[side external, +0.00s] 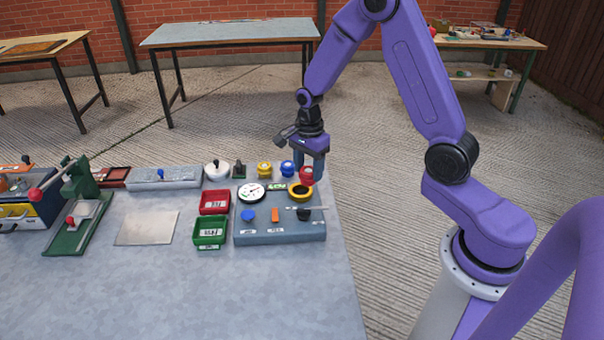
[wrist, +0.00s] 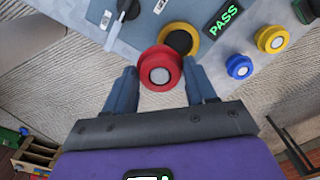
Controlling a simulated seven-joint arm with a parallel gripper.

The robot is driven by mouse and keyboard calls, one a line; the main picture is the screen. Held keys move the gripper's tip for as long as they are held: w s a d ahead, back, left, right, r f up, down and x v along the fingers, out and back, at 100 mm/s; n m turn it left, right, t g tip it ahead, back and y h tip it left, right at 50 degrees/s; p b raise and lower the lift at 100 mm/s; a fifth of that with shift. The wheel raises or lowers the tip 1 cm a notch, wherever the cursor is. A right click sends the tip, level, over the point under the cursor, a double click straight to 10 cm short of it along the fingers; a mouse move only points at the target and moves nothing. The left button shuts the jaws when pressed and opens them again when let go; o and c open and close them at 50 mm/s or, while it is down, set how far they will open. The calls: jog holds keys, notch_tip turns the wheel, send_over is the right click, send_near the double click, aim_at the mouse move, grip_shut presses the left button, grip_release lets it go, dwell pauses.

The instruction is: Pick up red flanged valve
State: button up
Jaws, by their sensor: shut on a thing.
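The red flanged valve (side external: 306,175) is a round red piece with a pale centre. It is between the fingers of my gripper (side external: 312,172) at the back right of the grey test panel (side external: 260,232). In the wrist view the red valve (wrist: 160,72) sits between the two blue fingers of my gripper (wrist: 162,88), which is shut on it. The valve overlaps the edge of a yellow ring with a dark centre (wrist: 182,38). I cannot tell whether the valve touches anything below it.
A yellow valve (side external: 264,169) and a blue valve (side external: 287,168) stand left of my gripper. The panel carries a dial (side external: 252,193) and a green PASS display (side external: 277,187). A red bin (side external: 214,201) and a green bin (side external: 209,232) sit left of it. The table's front is clear.

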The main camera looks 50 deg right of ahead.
jog(key=s+r, duration=0.2)
jog(key=r, duration=0.1)
jog(key=shift+s+a, duration=0.15)
jog(key=shift+s, duration=0.1)
jog(key=s+r, duration=0.7)
jog(key=s, duration=0.1)
jog(key=shift+s+a+r, duration=0.2)
jog(key=shift+s+a, duration=0.05)
jog(key=shift+a, duration=0.2)
dwell(0.4)
jog(key=w+a+f+n, duration=0.1)
jog(key=w+f+n, duration=0.1)
jog(key=n, duration=0.7)
jog(key=w+a+f+n, duration=0.1)
jog(key=a+f+n, duration=0.1)
jog(key=f+n, duration=0.3)
jog(key=n, duration=0.4)
jog(key=shift+w+a, duration=0.25)
jog(key=shift+w, duration=0.15)
